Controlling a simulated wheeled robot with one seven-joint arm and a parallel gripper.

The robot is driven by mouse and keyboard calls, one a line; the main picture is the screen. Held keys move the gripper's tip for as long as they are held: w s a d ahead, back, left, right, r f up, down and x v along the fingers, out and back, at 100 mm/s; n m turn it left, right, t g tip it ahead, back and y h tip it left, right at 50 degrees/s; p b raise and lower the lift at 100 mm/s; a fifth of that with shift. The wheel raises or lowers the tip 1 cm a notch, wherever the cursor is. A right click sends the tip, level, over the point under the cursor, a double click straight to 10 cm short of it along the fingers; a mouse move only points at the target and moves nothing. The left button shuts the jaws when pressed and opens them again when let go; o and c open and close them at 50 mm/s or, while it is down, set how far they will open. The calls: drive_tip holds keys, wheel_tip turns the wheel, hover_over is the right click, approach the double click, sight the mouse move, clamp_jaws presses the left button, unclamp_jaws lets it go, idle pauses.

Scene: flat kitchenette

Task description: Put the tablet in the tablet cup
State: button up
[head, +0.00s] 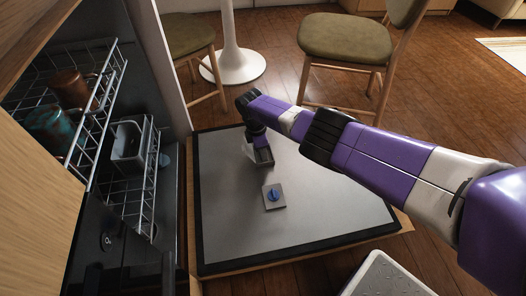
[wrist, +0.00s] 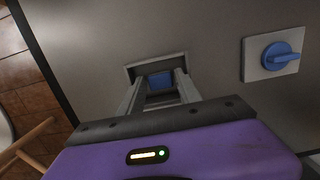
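The tablet (wrist: 160,81) is a small blue block between my fingertips in the wrist view. It fills the gap between them. My gripper (wrist: 160,84) points down at the tablet cup (wrist: 134,69), a grey rectangular recess with a raised rim. The fingertips and tablet are at the cup's opening. How deep the tablet sits is hard to tell. In the head view my gripper (head: 259,148) is over the cup (head: 265,162) on the open door (head: 230,220). The tablet is hidden there.
A blue knob (head: 273,194) on a square plate sits on the door near the cup. It also shows in the wrist view (wrist: 276,55). Wire racks (head: 120,185) with mugs (head: 68,88) stand at left. Chairs (head: 350,38) are beyond the door. The rest of the door is clear.

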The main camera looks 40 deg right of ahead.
sight(258, 158)
drive_tip(key=shift+r, duration=0.1)
drive_tip(key=shift+r+p, duration=0.6)
drive_tip(key=shift+p, duration=0.05)
wheel_tip(258, 158, up, 12)
drive_tip(key=w+a+p, duration=0.1)
drive_tip(key=p, duration=0.7)
drive_tip(key=shift+a+f, duration=0.15)
drive_tip(key=shift+a, duration=0.1)
